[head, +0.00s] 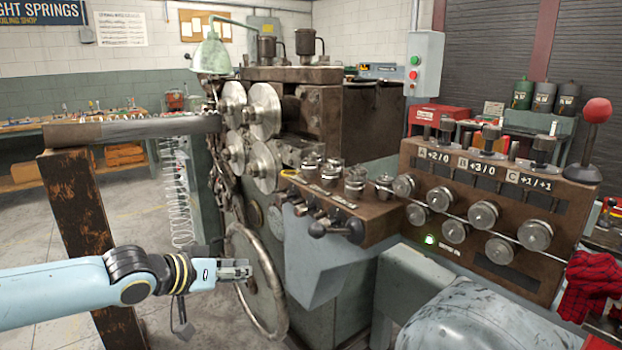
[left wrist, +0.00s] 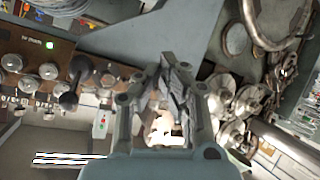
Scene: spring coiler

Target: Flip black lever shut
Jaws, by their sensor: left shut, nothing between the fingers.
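A black lever (head: 325,230) with a round ball knob sticks out from the front edge of the spring coiler's brown work shelf. In the left wrist view a black ball-ended lever (left wrist: 72,88) shows left of my fingers; I take it to be the same one. My left gripper (head: 248,270) is shut and empty. In the head view it is left of and lower than the lever, beside the handwheel and apart from the lever. The fingertips also show in the left wrist view (left wrist: 176,60). My right gripper is not in view.
The large handwheel (head: 262,281) is close to my left gripper. A brown panel (head: 478,213) with several metal rollers and a lit green lamp (head: 429,240) stands right of the lever. A red-knobbed lever (head: 597,111) rises at far right. A grey rounded housing (head: 480,318) is in front.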

